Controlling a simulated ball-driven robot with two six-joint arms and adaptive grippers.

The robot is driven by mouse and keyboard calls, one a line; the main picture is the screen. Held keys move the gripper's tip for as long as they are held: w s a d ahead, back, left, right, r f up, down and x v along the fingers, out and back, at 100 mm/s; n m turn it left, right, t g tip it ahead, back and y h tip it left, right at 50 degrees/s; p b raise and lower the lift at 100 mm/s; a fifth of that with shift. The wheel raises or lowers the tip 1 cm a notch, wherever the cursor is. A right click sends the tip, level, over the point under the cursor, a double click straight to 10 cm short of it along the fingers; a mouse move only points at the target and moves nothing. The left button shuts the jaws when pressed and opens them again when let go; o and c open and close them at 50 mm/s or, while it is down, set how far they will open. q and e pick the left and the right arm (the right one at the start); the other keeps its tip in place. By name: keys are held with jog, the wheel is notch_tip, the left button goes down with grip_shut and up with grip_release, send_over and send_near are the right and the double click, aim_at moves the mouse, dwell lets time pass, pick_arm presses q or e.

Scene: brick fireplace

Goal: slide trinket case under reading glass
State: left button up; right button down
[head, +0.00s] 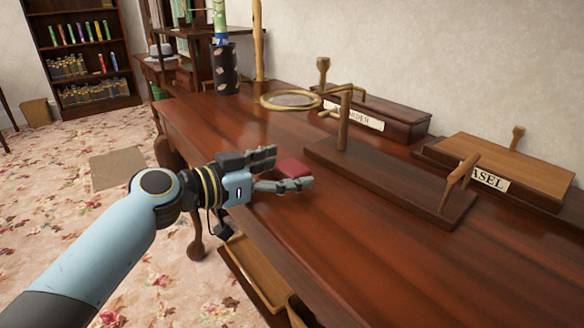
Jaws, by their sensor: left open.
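The trinket case is a small dark red box (293,169) at the left edge of the wooden desk. My left gripper (288,168) is open, with one finger on the far side of the case and the other on its near side. Whether the fingers touch it I cannot tell. My right gripper is not in view.
Two labelled wooden boxes (400,117) (515,165) stand along the wall. A dark patterned vase (225,70) stands at the far end. The desk's front right surface is clear.

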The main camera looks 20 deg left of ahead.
pick_arm(q)
jog(key=v, duration=1)
